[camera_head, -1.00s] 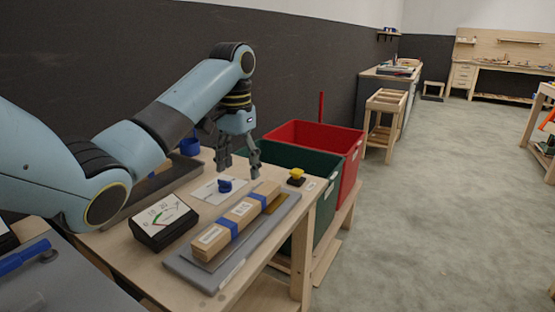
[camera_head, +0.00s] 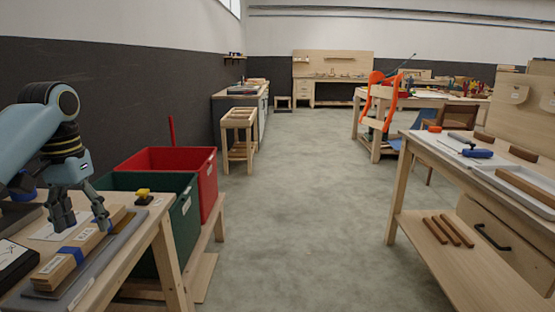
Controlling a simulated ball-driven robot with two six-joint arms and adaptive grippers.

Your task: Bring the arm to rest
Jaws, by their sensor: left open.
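My left arm comes in from the left edge. Its gripper (camera_head: 80,218) points down above the wooden bench (camera_head: 146,234) at the lower left. The gripper is open and empty. Below it, a wooden block with blue bands (camera_head: 52,269) lies on a grey board (camera_head: 104,262). In this picture the fingers overlap the block's far end; I cannot tell whether they touch it. My right arm is not in view.
A green bin (camera_head: 186,218) and a red bin (camera_head: 207,180) stand right of the bench. A yellow-topped stamp (camera_head: 143,194) sits at the bench's far corner. A workbench (camera_head: 400,186) with tools stands at the right. The floor between (camera_head: 300,210) is clear.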

